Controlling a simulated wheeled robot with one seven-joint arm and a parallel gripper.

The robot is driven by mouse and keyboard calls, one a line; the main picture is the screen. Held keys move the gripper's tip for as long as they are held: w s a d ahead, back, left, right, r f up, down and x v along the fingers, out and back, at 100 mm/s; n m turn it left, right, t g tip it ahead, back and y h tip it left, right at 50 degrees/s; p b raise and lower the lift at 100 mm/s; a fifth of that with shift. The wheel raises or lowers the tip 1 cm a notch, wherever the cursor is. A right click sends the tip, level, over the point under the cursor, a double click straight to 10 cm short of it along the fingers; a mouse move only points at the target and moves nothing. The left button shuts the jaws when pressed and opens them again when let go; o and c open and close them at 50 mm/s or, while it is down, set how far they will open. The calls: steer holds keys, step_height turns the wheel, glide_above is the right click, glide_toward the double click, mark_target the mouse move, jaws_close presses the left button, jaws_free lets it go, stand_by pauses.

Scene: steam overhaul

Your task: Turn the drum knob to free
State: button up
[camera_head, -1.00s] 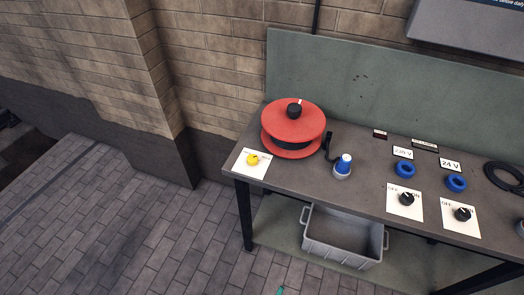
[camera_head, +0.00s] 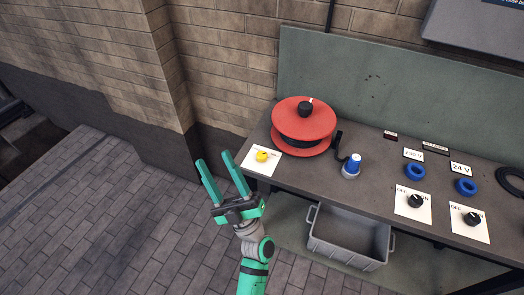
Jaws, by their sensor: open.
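The red drum (camera_head: 303,126) stands at the left end of the bench, with dark cable wound between its two discs. On its top is a black knob (camera_head: 305,108) with a pale pointer mark. A yellow knob (camera_head: 262,156) sits on a white label plate (camera_head: 276,164) in front of the drum, at the bench's left front corner; its lettering is too small to read. My gripper (camera_head: 215,169) is open and empty, with green fingers pointing up, left of the bench corner and apart from both knobs.
A blue-and-white plug (camera_head: 352,166) stands right of the drum on a dark cable. Farther right are blue ring sockets (camera_head: 414,172) marked with voltages and two black OFF/ON knobs (camera_head: 415,201). A grey crate (camera_head: 350,236) sits under the bench (camera_head: 385,190). The paved floor at left is clear.

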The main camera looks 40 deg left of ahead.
steer(key=s+a+n+g+h, duration=0.2)
steer(key=a+n+g+h, duration=0.35)
steer(key=n+g, duration=0.4)
steer(key=s+a+n+g+h, duration=0.35)
steer(key=a+n+g, duration=0.4)
steer(key=g, duration=0.25)
steer(key=t+h, duration=1.3)
steer(key=h, duration=0.6)
glide_toward(262, 154)
step_height(262, 154, down, 8)
steer(key=shift+w+d+f, duration=0.1)
steer(key=shift+w+f, duration=0.1)
steer(key=c, duration=1.1)
